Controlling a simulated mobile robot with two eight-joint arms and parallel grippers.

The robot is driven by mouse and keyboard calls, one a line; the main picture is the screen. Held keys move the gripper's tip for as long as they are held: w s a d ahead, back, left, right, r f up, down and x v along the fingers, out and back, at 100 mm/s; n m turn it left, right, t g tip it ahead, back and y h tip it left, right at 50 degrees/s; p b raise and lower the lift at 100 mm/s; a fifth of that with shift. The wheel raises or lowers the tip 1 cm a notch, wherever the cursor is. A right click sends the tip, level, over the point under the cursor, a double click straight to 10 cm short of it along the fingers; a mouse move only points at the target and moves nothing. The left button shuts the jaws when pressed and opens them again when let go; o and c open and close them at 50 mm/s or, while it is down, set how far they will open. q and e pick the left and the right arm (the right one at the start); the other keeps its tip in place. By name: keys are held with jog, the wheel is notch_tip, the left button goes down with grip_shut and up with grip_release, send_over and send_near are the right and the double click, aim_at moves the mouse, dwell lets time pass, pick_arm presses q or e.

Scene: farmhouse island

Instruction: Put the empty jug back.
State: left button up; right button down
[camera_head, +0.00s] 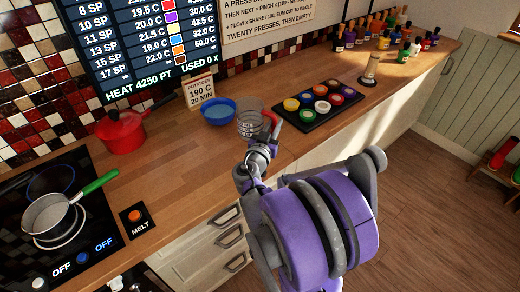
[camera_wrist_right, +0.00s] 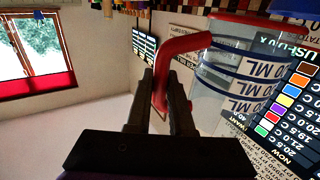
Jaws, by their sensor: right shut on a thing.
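The clear measuring jug (camera_head: 249,122) has a red handle and blue-lined ML marks, and looks empty. It is at the counter's middle, just right of the blue bowl (camera_head: 218,111); I cannot tell whether its base touches the wood. My right gripper (camera_head: 268,136) is shut on the jug's red handle, reaching in from the front. In the right wrist view the jug (camera_wrist_right: 240,85) is at the upper right, and the fingers (camera_wrist_right: 160,95) close around its handle. My left gripper is not in view.
A black tray (camera_head: 314,123) of several coloured pots lies right of the jug. A card sign (camera_head: 200,93) stands behind the bowl. A red pot (camera_head: 121,132), a melt button (camera_head: 135,218) and a pan (camera_head: 54,216) are left. Bare wood (camera_head: 178,165) lies in front of the bowl.

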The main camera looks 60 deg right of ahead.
notch_tip(320, 180, down, 5)
jog(key=shift+b, duration=0.5)
notch_tip(320, 180, down, 3)
jog(key=shift+r+b, duration=0.15)
jog(key=shift+b, duration=0.15)
jog(key=shift+f, duration=0.35)
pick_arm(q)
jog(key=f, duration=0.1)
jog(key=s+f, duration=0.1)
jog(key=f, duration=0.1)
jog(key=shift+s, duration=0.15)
pick_arm(e)
jog(key=shift+f, duration=0.2)
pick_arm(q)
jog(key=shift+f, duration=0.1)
pick_arm(e)
jog(key=c, duration=0.8)
grip_release()
jog(key=shift+r, duration=0.15)
